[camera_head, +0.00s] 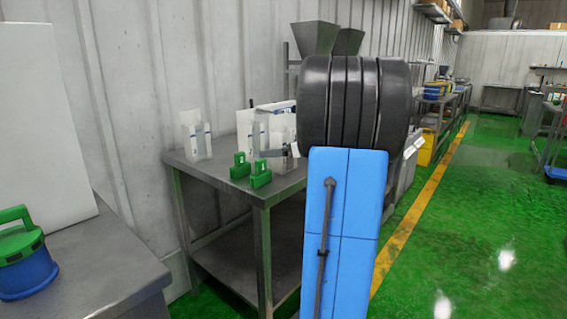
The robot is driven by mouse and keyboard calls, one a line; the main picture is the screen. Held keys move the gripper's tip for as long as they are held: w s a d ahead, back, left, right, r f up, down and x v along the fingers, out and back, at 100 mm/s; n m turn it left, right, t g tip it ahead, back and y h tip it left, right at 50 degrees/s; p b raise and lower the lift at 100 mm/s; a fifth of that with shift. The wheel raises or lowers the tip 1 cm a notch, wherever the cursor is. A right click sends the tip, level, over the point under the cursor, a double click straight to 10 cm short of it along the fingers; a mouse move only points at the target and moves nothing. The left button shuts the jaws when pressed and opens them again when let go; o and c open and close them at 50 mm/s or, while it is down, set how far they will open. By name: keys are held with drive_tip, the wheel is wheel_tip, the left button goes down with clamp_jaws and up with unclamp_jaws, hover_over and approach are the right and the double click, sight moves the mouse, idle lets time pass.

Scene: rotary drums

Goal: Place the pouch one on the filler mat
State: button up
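On the grey metal table (218,177) stand several white, upright, flat items. One white item (192,134) is at the left in a clear holder, and another white item (245,133) stands near the middle. I cannot tell which of them, if any, is pouch one. A white box-like thing (276,110) with blue marks is partly hidden by my arm. I cannot make out a filler mat. My blue and black arm fills the centre and covers the table's right end. My gripper is not clearly visible.
Two green objects (260,175) sit at the table's front edge. A nearer table (105,265) holds a blue and green container (25,258) and a white panel (45,125). Grey hoppers (314,38) stand behind. The green floor (470,220) at the right is open.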

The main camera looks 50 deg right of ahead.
drive_tip(key=shift+w+f, duration=0.25)
drive_tip(key=shift+w, duration=0.45)
drive_tip(key=c, duration=1.3)
drive_tip(key=shift+r, duration=0.1)
drive_tip(key=shift+c, duration=0.2)
